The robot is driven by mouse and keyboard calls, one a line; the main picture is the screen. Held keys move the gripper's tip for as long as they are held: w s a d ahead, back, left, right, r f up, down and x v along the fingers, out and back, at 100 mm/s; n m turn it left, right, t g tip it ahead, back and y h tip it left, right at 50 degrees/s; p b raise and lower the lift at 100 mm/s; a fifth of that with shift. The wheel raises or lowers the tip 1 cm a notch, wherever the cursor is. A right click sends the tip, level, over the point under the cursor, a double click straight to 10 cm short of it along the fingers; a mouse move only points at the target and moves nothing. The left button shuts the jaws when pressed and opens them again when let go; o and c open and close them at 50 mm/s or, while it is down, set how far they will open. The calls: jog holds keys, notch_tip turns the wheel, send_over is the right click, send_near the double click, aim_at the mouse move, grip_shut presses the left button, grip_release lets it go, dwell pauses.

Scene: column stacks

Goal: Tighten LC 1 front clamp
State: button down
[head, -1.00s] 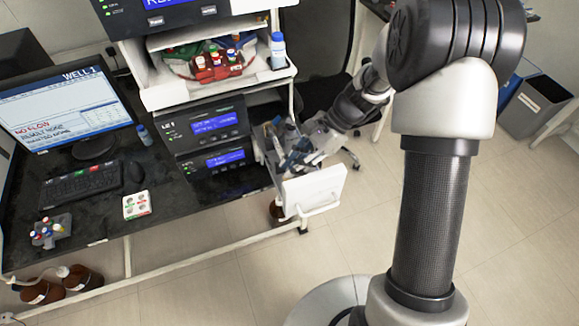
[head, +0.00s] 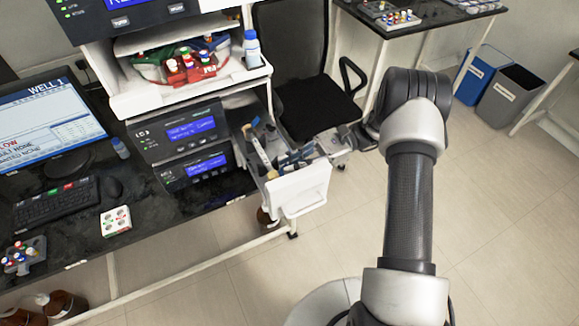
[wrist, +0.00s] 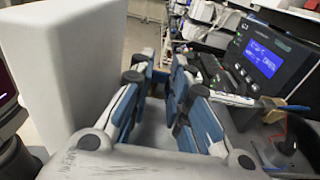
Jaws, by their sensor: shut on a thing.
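The LC 1 unit (head: 180,133) is a black box with a lit blue screen, above a similar unit. A black unit with a blue screen (wrist: 262,62) shows at the right of the wrist view; which unit it is cannot be read. My gripper (head: 298,158) is low over the open white drawer beside the units. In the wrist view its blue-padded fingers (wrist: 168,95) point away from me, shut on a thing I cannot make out. A slim pale piece with an orange and blue end (wrist: 268,104) shows beyond the right finger. I cannot pick out the front clamp.
The white drawer (head: 300,190) sticks out from the stack; a tan strip (head: 262,152) is inside it. A tray with a red rack (head: 190,68) and a white-blue bottle (head: 252,48) stand above. A black chair (head: 310,95) is behind.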

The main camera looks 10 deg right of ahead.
jog(key=shift+d+f+y+b, duration=0.1)
jog(key=shift+f+y+b, duration=0.1)
jog(key=shift+y+b, duration=0.15)
dwell(0.3)
jog(key=c, duration=1.5)
grip_release()
notch_tip(320, 180, up, 10)
